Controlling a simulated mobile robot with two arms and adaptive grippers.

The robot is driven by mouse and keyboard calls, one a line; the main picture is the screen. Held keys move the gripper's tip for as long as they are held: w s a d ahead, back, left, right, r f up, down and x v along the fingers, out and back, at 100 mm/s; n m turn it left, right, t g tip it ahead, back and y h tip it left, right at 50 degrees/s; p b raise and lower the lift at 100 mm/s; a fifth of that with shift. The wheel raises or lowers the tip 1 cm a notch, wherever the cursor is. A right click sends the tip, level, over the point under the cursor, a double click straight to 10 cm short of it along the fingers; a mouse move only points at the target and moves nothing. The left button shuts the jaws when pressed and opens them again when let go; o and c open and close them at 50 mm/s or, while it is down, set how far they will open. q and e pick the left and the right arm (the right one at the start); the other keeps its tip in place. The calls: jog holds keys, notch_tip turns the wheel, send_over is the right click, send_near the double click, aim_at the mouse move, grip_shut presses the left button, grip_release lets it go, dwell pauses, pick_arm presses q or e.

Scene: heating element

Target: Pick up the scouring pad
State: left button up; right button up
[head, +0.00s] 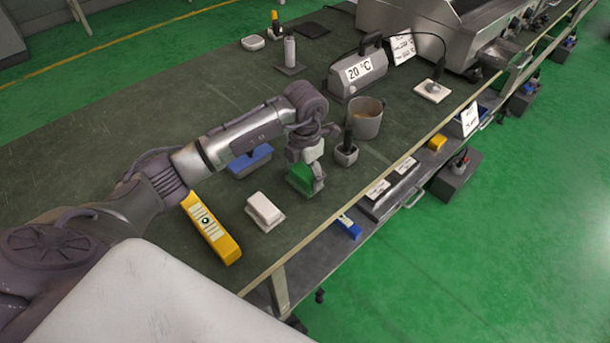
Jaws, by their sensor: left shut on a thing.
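The scouring pad (300,178) looks like a small green block and is near the front edge of the dark green table (130,135). My left gripper (309,174) comes down on it from above and is shut on it, with a finger at its right side. The gripper and wrist hide part of the pad. I cannot tell whether the pad touches the table or is slightly above it. My right gripper is not in view.
A white block (264,209) and a yellow device (212,230) lie to the left. A blue container (250,161) is behind my wrist. A small holder (346,154) and grey pot (367,118) stand close on the right. The table's front edge is near.

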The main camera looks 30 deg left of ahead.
aim_at(305, 172)
pick_arm(q)
notch_tip(305, 172, up, 4)
jog(key=shift+f, duration=0.15)
jog(key=s+d+r, duration=0.1)
jog(key=d+r, duration=0.2)
jog(key=d, duration=0.2)
jog(key=s+d+r+p, duration=0.1)
jog(key=d+r, duration=0.2)
jog(key=d, duration=0.3)
jog(key=shift+d+r, duration=0.3)
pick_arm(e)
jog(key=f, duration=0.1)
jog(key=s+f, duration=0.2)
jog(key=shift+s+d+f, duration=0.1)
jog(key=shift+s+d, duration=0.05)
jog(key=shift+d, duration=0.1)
